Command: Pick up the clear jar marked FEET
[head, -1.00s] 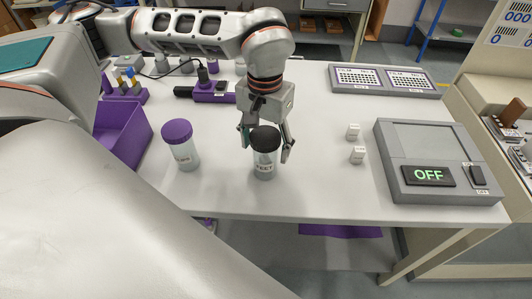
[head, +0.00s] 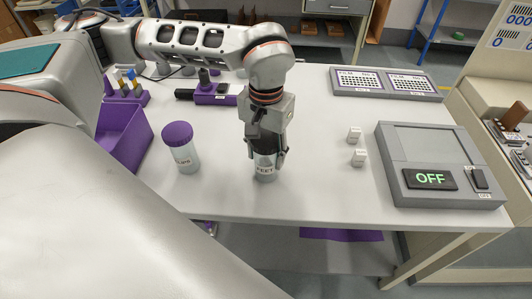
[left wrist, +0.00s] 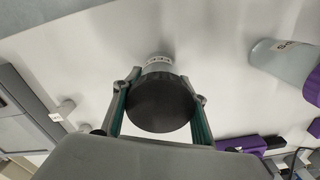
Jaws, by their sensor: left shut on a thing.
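The clear jar marked FEET (head: 264,171) stands upright on the white table, near its front edge. Its black lid (left wrist: 159,102) fills the middle of the left wrist view, and its label shows just beyond the lid. My left gripper (head: 265,154) points down over the jar, with one finger on each side of it, and is shut on it. In the head view the gripper hides most of the lid. My right gripper is not in view.
A purple-lidded jar (head: 182,148) stands to the left, near a purple bin (head: 125,138). Two small white blocks (head: 357,157) and a grey device reading OFF (head: 440,165) are to the right. Grey trays (head: 385,83) lie at the back right.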

